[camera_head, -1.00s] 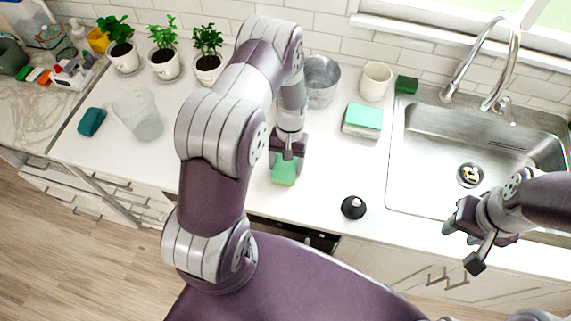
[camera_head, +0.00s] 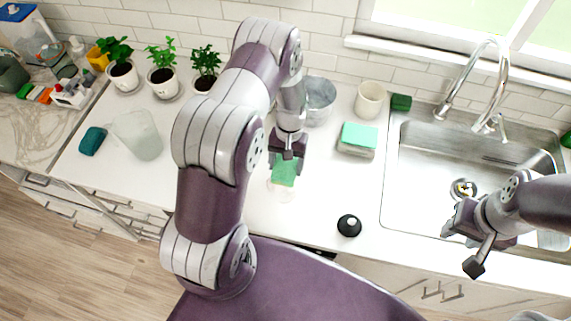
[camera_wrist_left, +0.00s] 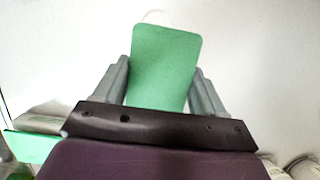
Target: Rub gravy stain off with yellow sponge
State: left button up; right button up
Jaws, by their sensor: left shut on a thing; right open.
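My left gripper (camera_head: 286,159) is shut on a sponge (camera_head: 284,174) with a green top face, low over the white counter (camera_head: 250,215). In the left wrist view the sponge (camera_wrist_left: 163,65) sits between both fingers; its side colour is hidden there. A faint pale ring-like mark (camera_head: 283,195) shows on the counter at the sponge's near edge. I cannot tell whether it is the gravy stain; no dark stain shows. Whether the sponge touches the counter is unclear. My right gripper (camera_head: 462,248) is open and empty by the sink's front edge.
Another green-topped sponge (camera_head: 358,136), a metal bucket (camera_head: 320,100), a cream cup (camera_head: 370,99) and a small black object (camera_head: 349,225) surround the work area. A clear glass (camera_head: 140,135) and a teal sponge (camera_head: 92,140) stand left. The sink (camera_head: 415,180) is right.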

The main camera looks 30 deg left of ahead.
pick_arm(q)
jog(key=shift+p+v, duration=0.45)
jog(key=shift+v, duration=0.4)
jog(key=shift+s+r, duration=0.3)
jog(key=shift+s, duration=0.05)
jog(key=shift+w+f, duration=0.1)
jog(key=shift+w, duration=0.05)
